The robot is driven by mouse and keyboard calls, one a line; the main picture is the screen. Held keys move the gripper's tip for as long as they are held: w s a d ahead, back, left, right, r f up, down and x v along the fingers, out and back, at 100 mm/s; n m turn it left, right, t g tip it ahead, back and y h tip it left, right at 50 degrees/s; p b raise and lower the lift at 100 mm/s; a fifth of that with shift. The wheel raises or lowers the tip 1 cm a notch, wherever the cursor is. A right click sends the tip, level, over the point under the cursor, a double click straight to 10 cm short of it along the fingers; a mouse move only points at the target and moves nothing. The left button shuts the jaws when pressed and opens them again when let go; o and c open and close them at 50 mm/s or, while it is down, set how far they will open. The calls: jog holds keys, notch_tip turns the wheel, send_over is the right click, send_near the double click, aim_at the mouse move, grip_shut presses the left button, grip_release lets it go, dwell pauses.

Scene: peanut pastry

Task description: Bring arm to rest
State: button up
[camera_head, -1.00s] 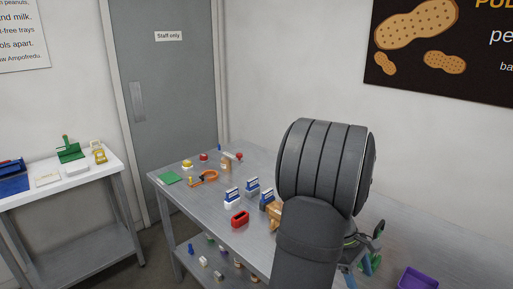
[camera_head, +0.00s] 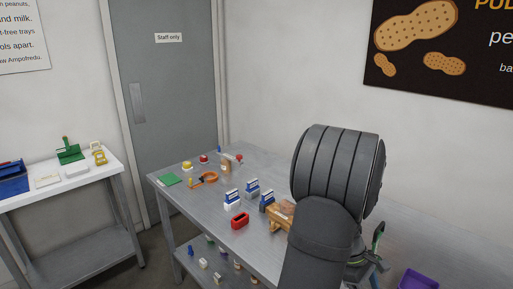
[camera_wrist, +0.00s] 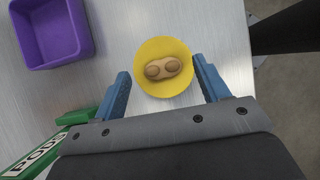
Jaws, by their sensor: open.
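My gripper (camera_wrist: 161,91) is open in the wrist view, its two blue fingers spread wide. Ahead of the fingers is a yellow round dish (camera_wrist: 164,88) on the metal table, with a brown peanut-shaped pastry (camera_wrist: 163,69) in it. Nothing is seen held between the fingers. In the head view my dark arm covers the right part of the table, and the gripper's fingers are hidden there.
A purple bin (camera_wrist: 52,32) stands at upper left in the wrist view, a green lettered piece (camera_wrist: 45,147) at lower left. On the metal table (camera_head: 215,215) are a red item (camera_head: 240,220), a wooden stand (camera_head: 281,215) and several small tools. A white side table (camera_head: 95,179) stands left.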

jog(key=r, duration=0.3)
jog(key=shift+s+d+r, duration=0.1)
jog(key=shift+s+d, duration=0.05)
jog(key=shift+s, duration=0.25)
jog(key=s+d+r, duration=0.4)
jog(key=s+r, duration=0.3)
jog(key=s, duration=0.4)
jog(key=w+a+f+m+y, duration=0.1)
jog(key=w+a+f+m, duration=0.1)
jog(key=w+a, duration=0.6)
jog(key=w+a+f+m+g+y, duration=0.1)
jog(key=w+a+f+m, duration=0.1)
jog(key=w+a, duration=0.6)
jog(key=w+a+f+m+y, duration=0.1)
jog(key=w+a+f+m, duration=0.2)
jog(key=w+a, duration=0.6)
jog(key=shift+w+f+g, duration=0.4)
jog(key=shift+w, duration=0.25)
jog(key=w+a+n, duration=0.1)
jog(key=w+a, duration=0.1)
jog(key=shift+w+a, duration=0.25)
jog(key=shift+w, duration=0.1)
jog(key=shift+w+d+r+n+h, duration=0.2)
jog(key=shift+d+r+n+h, duration=0.1)
jog(key=shift+d, duration=0.15)
